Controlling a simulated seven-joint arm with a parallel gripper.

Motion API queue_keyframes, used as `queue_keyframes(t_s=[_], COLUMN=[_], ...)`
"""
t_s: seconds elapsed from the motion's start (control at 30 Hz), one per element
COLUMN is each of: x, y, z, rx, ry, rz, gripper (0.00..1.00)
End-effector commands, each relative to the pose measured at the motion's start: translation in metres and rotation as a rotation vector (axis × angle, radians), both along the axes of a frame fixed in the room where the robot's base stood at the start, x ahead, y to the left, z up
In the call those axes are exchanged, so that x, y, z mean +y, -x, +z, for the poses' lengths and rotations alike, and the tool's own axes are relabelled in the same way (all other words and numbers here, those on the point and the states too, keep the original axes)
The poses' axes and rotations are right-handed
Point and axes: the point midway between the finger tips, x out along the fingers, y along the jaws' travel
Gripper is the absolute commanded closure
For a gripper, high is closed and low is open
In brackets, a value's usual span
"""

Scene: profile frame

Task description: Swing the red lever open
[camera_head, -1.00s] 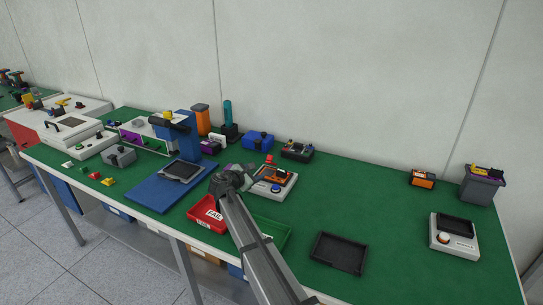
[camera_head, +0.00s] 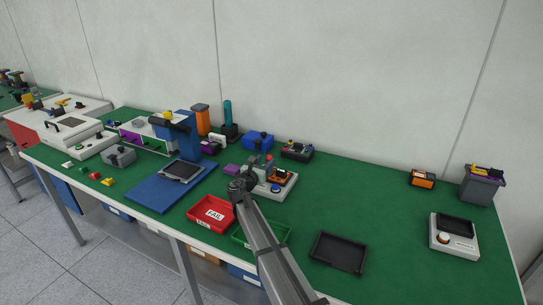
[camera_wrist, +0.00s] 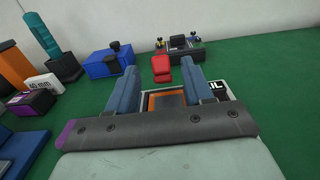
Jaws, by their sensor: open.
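The red lever (camera_wrist: 161,69) stands at the far side of a small fixture with a pale base. In the head view the lever (camera_head: 268,158) shows as a small red tip. The fixture (camera_head: 288,187) also carries an orange block and a blue button. My gripper (camera_wrist: 159,64) is open over the fixture, its two blue-grey fingers to the left and right of the lever in the wrist view. The lever appears in the gap, with no visible contact; its depth relative to the fingertips is unclear. My gripper bar hides the fixture's near part.
A blue box (camera_wrist: 108,65) and a black device (camera_wrist: 180,48) stand behind the fixture. A red FAIL tray (camera_head: 211,214) and a green tray (camera_head: 272,232) lie in front.

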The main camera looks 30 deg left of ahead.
Motion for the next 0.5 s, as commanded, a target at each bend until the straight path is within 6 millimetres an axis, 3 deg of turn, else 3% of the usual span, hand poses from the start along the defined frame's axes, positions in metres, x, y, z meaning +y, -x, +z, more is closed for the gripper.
queue_keyframes(t_s=[0.2, 0.5], x=[0.001, 0.0], y=[-0.038, -0.064], z=[0.0, 0.0], rx=[0.0, 0.0], ry=[-0.001, -0.001], rz=[-0.001, -0.001], gripper=[0.49, 0.49])
